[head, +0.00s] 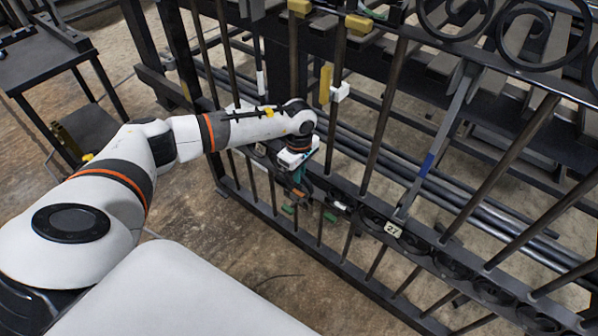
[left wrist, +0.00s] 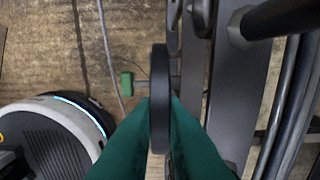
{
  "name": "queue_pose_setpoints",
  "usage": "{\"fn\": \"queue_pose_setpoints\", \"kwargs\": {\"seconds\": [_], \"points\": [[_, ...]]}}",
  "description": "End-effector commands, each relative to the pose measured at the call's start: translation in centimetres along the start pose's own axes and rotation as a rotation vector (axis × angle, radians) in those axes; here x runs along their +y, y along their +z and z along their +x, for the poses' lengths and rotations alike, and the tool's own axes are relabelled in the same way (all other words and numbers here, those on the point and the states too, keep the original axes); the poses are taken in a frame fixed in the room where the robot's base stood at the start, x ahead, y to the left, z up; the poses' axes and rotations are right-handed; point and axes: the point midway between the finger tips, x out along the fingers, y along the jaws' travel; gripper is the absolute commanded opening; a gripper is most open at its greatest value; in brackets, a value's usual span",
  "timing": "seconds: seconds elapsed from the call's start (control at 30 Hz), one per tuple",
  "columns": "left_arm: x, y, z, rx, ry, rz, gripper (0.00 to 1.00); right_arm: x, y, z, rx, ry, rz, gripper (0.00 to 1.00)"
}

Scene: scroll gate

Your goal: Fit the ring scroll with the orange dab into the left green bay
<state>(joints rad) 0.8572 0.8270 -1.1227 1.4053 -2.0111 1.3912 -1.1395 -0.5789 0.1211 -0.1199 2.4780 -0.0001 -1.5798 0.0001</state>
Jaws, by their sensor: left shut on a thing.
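My left gripper (head: 296,184) is at the lower part of the dark metal gate (head: 365,170), pointing down. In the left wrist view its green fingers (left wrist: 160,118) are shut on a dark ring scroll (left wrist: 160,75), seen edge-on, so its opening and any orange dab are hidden. Small green markers show below the gripper (head: 288,210) and to its right (head: 331,217), near the gate's lower rails. One green marker (left wrist: 127,84) shows left of the ring in the left wrist view. I cannot tell whether the ring touches the gate. My right gripper is not in view.
A row of dark scrolls runs along the lower rails to the right, near a tag marked 27 (head: 393,229). A flat bar with blue tape (head: 428,163) leans across the gate. Long pipes (head: 470,195) lie behind it. A dark table (head: 45,65) stands at upper left.

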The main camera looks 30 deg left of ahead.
Motion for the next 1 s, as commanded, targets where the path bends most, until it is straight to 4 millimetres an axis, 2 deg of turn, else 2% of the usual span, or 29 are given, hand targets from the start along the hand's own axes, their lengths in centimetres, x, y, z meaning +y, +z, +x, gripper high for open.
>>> {"fn": "queue_pose_setpoints", "kwargs": {"seconds": [1.0], "points": [[-0.02, 0.0, 0.93, 0.0, -0.001, 0.0, 0.0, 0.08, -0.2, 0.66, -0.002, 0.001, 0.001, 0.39]]}}
